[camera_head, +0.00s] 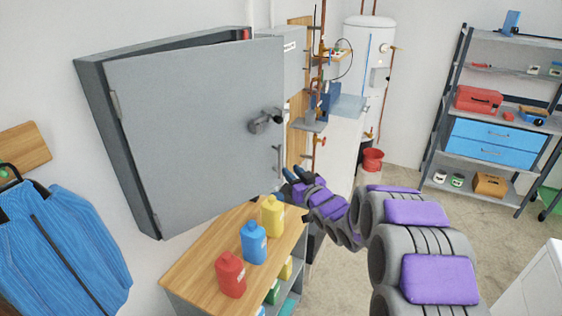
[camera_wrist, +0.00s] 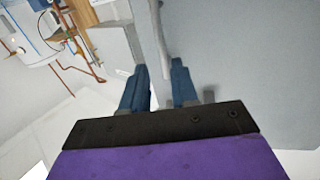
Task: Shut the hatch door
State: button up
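The grey hatch door (camera_head: 195,130) hangs on the left wall, hinged at its left side. It stands ajar, with a gap to its frame (camera_head: 90,75) along the top. A round latch (camera_head: 264,122) and a vertical bar handle (camera_head: 280,160) are near its right edge. My gripper (camera_head: 294,174) is by the lower end of the handle, at the door's right edge. In the wrist view, my gripper (camera_wrist: 160,72) has its two blue fingers apart. The handle (camera_wrist: 159,35) lies in line with the gap between them; contact cannot be told. The door face (camera_wrist: 245,70) fills the right side.
A wooden-topped bench (camera_head: 200,262) below the door holds a red jug (camera_head: 231,275), a blue jug (camera_head: 254,243) and a yellow jug (camera_head: 272,216). A blue jacket (camera_head: 60,245) hangs at left. Pipes and a water heater (camera_head: 365,70) stand behind.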

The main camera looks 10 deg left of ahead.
aim_at(280, 161)
jog(key=x, duration=0.6)
jog(key=shift+w+a, duration=0.1)
jog(key=shift+a, duration=0.3)
jog(key=shift+b+x, duration=0.35)
jog(key=shift+x, duration=0.5)
jog(key=shift+w, duration=0.3)
jog(key=shift+a, duration=0.1)
grip_shut()
